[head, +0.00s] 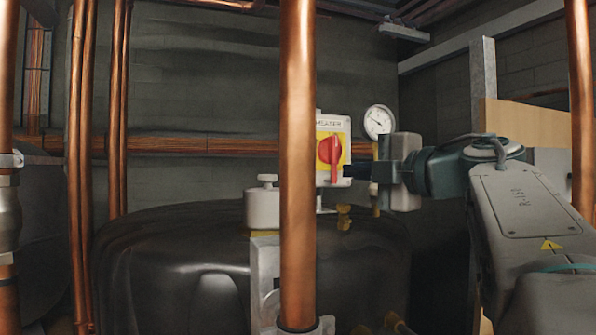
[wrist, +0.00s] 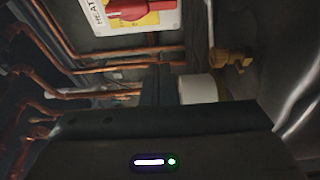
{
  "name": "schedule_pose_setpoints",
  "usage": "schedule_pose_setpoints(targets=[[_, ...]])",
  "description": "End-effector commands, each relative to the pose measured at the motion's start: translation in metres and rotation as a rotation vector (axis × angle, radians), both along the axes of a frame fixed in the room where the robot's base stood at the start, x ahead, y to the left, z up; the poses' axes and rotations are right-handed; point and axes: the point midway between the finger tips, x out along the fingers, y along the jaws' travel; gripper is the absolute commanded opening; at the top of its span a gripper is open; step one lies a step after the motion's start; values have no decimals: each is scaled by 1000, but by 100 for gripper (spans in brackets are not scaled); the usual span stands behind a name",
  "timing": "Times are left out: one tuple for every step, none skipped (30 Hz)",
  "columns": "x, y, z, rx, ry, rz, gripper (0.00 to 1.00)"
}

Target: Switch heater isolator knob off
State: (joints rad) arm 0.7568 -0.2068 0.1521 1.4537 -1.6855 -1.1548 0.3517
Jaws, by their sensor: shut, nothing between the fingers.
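The heater isolator (head: 342,175) is a pale box with a yellow plate and a red knob (head: 330,152), partly hidden on its left by a copper pipe. The knob's handle stands upright in the head view. In the wrist view the red knob (wrist: 128,8) and the box (wrist: 158,21) are at the top edge, turned sideways and cut off. My gripper (head: 350,172) is shut and empty, just right of the knob's lower end; I cannot tell whether they touch. Its dark fingers (wrist: 157,84) point towards the box's side of the wrist view, below the knob.
A thick vertical copper pipe (head: 297,215) stands in front of the isolator. A dark rounded tank (head: 180,270) lies below. A round gauge (head: 378,121) is behind my gripper on the right. Brass fittings (wrist: 233,60) show near the fingers in the wrist view.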

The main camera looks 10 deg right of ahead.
Motion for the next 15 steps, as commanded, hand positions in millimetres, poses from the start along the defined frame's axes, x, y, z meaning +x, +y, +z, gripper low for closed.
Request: schedule_pose_setpoints(targets=[[0, 1, 0, 0, 0, 2, 0], [0, 1, 0, 1, 1, 3, 0], [0, 2, 0, 1, 1, 4, 0], [0, 2, 0, 1, 1, 4, 0], [0, 2, 0, 1, 1, 4, 0], [1, 2, 0, 1, 1, 4, 0], [1, 2, 0, 1, 1, 4, 0], [1, 2, 0, 1, 1, 4, 0], [3, 3, 0, 1, 1, 4, 0], [5, 4, 0, 2, 1, 4, 0], [7, 5, 1, 1, 2, 4, 0], [11, 7, 1, 1, 2, 5, 0], [14, 9, 1, 1, 2, 4, 0], [18, 11, 1, 2, 2, 4, 0], [25, 15, 2, 2, 3, 4, 0]])
